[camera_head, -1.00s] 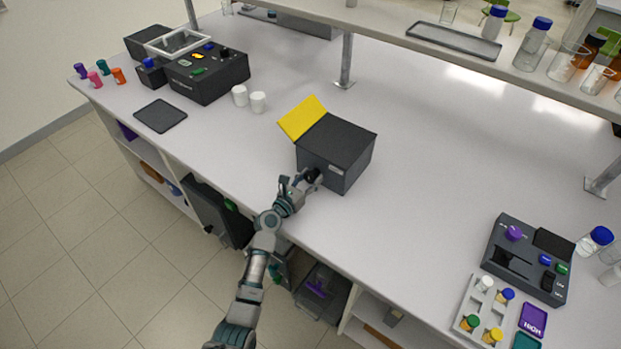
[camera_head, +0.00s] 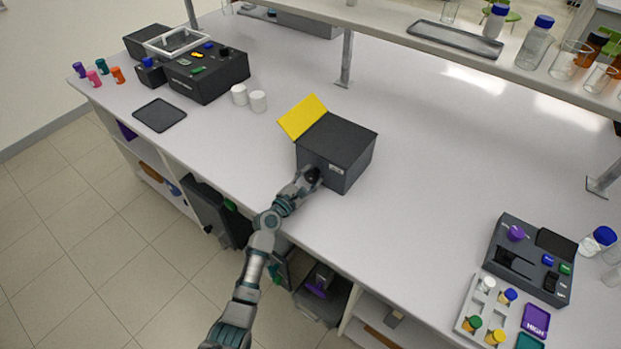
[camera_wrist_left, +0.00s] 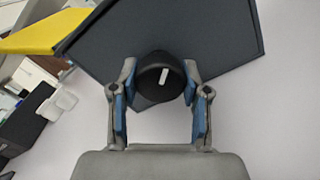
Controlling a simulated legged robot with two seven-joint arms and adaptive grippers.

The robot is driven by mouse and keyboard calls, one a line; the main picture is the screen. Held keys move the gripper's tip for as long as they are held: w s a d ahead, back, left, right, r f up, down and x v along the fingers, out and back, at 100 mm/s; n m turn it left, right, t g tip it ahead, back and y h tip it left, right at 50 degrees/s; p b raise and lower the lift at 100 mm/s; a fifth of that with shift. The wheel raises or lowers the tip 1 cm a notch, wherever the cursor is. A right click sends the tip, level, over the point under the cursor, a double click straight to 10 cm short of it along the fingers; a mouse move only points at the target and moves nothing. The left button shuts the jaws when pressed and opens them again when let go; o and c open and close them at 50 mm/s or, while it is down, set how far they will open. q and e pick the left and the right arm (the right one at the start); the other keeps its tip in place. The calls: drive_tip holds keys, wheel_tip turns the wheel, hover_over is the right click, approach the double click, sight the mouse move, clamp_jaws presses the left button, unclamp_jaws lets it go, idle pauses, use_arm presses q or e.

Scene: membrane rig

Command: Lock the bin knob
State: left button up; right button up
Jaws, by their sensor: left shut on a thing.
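The bin is a dark grey box (camera_head: 338,142) on the bench, with a yellow flap (camera_head: 303,117) tilted up at its left side. Its black round knob (camera_wrist_left: 161,77) is on the front face and has a white mark, which looks tilted slightly off vertical in the left wrist view. My left gripper (camera_head: 311,178) is at the bin's front, shut on the knob, with one blue-padded finger on each side in the left wrist view (camera_wrist_left: 160,90). In the head view the gripper mostly hides the knob. My right gripper is not in view.
Two white cups (camera_head: 249,98) stand left of the bin, near a black device (camera_head: 208,75) and a dark flat pad (camera_head: 160,115). Another device (camera_head: 528,262) and a vial rack (camera_head: 468,303) are at the right. The bench between is clear.

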use_arm(q)
drive_tip(key=m+b, duration=0.1)
drive_tip(key=m, duration=0.3)
drive_tip(key=shift+f+m, duration=0.15)
drive_tip(key=shift+m, duration=0.15)
drive_tip(key=shift+f+m+b, duration=0.1)
drive_tip(key=shift+m+b, duration=0.35)
drive_tip(key=shift+m, duration=1.55)
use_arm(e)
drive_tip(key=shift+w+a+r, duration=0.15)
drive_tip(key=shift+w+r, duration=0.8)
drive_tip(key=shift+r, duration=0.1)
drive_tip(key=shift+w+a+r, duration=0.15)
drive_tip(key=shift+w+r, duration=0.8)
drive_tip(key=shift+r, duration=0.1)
use_arm(q)
drive_tip(key=shift+s, duration=0.1)
drive_tip(key=o, duration=1.1)
drive_tip(key=shift+o, duration=0.3)
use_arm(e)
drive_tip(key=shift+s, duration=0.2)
use_arm(q)
drive_tip(key=v, duration=1.2)
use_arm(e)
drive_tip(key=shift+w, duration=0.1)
use_arm(q)
drive_tip(key=shift+d, duration=0.1)
